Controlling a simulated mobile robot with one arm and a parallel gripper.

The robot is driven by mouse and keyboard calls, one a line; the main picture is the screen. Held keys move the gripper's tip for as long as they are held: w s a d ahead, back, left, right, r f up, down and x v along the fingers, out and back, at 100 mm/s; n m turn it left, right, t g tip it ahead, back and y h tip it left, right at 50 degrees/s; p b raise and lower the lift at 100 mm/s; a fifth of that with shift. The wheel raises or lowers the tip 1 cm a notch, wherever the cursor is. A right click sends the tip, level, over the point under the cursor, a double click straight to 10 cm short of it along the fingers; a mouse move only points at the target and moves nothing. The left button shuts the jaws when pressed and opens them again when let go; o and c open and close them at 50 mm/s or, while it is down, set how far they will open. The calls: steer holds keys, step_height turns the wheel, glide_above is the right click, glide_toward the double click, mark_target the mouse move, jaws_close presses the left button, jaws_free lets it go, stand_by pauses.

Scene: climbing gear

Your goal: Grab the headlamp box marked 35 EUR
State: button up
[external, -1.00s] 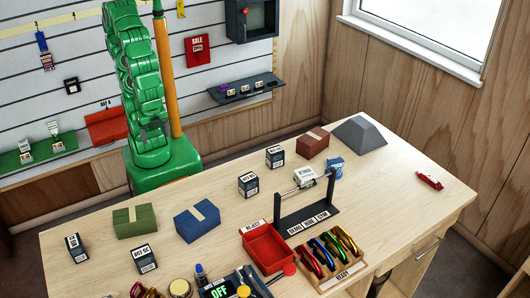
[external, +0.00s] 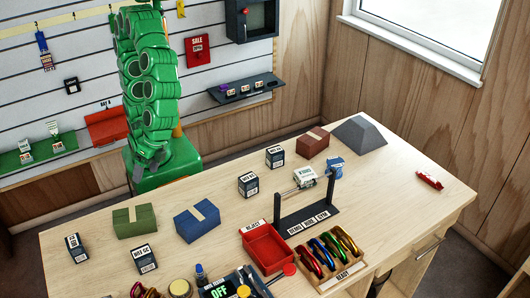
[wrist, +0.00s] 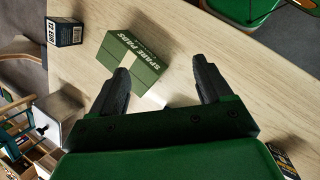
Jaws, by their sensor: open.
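My gripper (wrist: 161,78) is open and empty in the wrist view, above the table, with a green box (wrist: 137,62) beyond and between its fingers. A dark blue-and-white box (wrist: 65,31) stands left of the green box; its label ends in EUR, but I cannot read the number surely. Another dark labelled box (wrist: 283,160) is cut off at the lower right. In the external view, small labelled boxes stand at the left corner (external: 76,248), the front left (external: 144,259), the middle (external: 248,185) and the back (external: 275,157). Their prices are too small to read.
The green box (external: 135,221) and a blue box (external: 197,221) stand near the left boxes. A red reject tray (external: 267,248), a dark rack (external: 306,214) and a carabiner tray (external: 331,262) stand at the front. The table's right side is mostly clear.

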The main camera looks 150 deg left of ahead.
steer(key=w+d+f+n+h, duration=0.3)
steer(key=w+d+n+h, duration=0.25)
steer(key=w, duration=0.55)
steer(key=n+t+h, duration=0.1)
steer(key=n+h, duration=0.3)
steer(key=n, duration=0.2)
glide_toward(143, 252)
steer(key=shift+y, duration=0.25)
steer(key=d, duration=0.3)
steer(key=s+d, duration=0.1)
steer(key=shift+d+f, duration=0.35)
steer(key=shift+f, duration=0.05)
steer(key=shift+w+f+x, duration=0.1)
steer(key=shift+w+x, duration=0.05)
steer(key=shift+x, duration=1.15)
steer(key=shift+w+f+x, duration=0.1)
steer(key=shift+w+x, duration=0.05)
steer(key=shift+x, duration=1.1)
steer(key=shift+w+f+x, duration=0.1)
steer(key=shift+w+x, duration=0.05)
steer(key=shift+x, duration=1.15)
steer(key=shift+a, duration=0.15)
steer(key=shift+c, duration=0.4)
steer(key=c, duration=1)
steer(key=shift+c, duration=0.2)
